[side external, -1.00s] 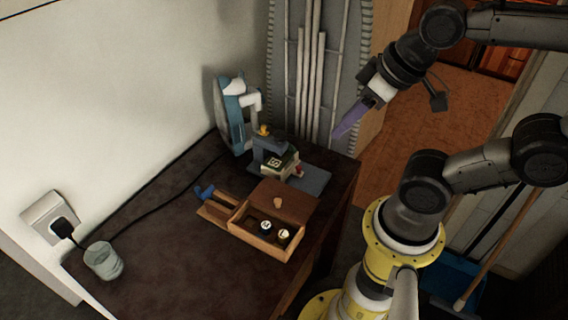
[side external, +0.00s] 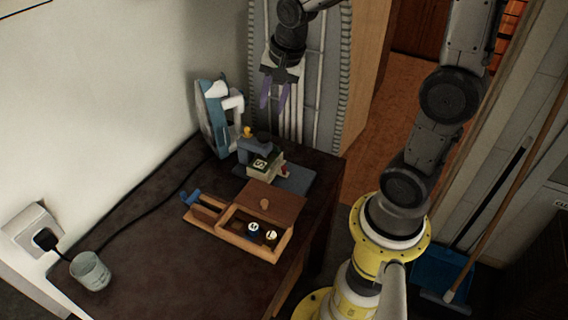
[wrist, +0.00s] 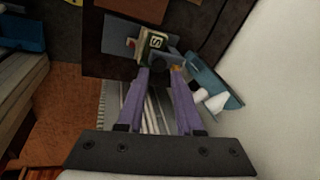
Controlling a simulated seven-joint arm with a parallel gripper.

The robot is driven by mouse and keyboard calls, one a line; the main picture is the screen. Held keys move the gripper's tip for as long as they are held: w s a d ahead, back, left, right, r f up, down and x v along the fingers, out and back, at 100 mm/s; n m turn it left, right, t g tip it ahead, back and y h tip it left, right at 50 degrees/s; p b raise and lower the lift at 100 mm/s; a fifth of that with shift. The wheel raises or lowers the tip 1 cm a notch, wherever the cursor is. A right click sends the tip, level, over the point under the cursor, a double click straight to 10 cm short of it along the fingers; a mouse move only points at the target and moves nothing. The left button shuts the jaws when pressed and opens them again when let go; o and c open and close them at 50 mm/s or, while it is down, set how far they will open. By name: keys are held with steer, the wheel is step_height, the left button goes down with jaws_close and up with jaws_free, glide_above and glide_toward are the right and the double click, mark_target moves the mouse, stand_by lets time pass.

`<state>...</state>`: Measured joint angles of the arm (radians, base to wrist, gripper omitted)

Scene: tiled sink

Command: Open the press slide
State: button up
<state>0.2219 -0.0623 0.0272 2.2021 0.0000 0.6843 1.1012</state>
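The press (side external: 256,150) is a small blue-grey device with a yellow part on top, standing on a flat grey-blue plate (side external: 295,178) near the far end of the dark table. A pale block with a dark face marked "S" (side external: 260,163) sits at its front, with a small red part beside it. I cannot tell which part is the slide or how far it is drawn. My gripper (side external: 273,107) has purple fingers, points down, and is open and empty above and behind the press. In the wrist view, the press (wrist: 155,44) appears beyond the parted fingertips (wrist: 160,72).
A wooden box (side external: 238,238) with a brown lid (side external: 272,203) and two round pieces inside stands in front of the press. A blue-and-white iron (side external: 215,115) stands left of the press, close to my gripper. A cup (side external: 90,271) is at the near left; the table between is mostly clear.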

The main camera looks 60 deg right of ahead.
steer(key=w+d+f+m+g, duration=0.2)
steer(key=d+f, duration=0.2)
steer(key=f, duration=0.2)
steer(key=g, duration=0.1)
glide_toward(284, 167)
steer(key=shift+m+y, duration=0.4)
steer(key=f, duration=0.8)
steer(key=shift+w+d+f, duration=0.15)
steer(key=shift+d+f, duration=0.2)
steer(key=shift+d, duration=0.05)
jaws_close()
steer(key=shift+r, duration=0.1)
